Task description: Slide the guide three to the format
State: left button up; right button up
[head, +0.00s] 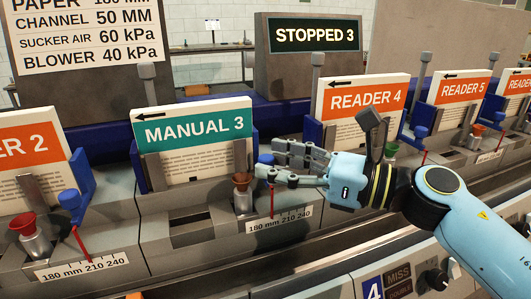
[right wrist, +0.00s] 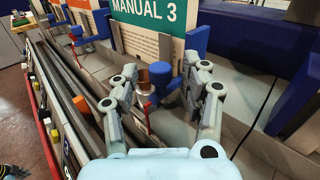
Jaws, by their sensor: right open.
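The teal-covered MANUAL 3 stack (head: 195,135) stands in station three; its lower part shows in the right wrist view (right wrist: 148,14). Guide three is blue; its knob (head: 266,158) shows just behind my fingers, and its upright (right wrist: 196,42) shows in the right wrist view. A red pointer (head: 271,202) stands over the 180 mm 210 240 scale (head: 280,219); its exact reading is unclear. My right gripper (head: 272,162) is open at the guide, and in the right wrist view its fingers (right wrist: 170,88) lie either side of the blue part. Contact is unclear. My left gripper is out of view.
A brown-red cup (head: 242,181) stands just left of my fingers. READER 4 (head: 362,105) stands behind my right gripper, and station two's blue guide (head: 82,183) is to the left. A paper sign (head: 85,30) and a STOPPED 3 display (head: 315,36) stand behind.

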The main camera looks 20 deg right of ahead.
jog(key=shift+x, duration=1.15)
grip_shut()
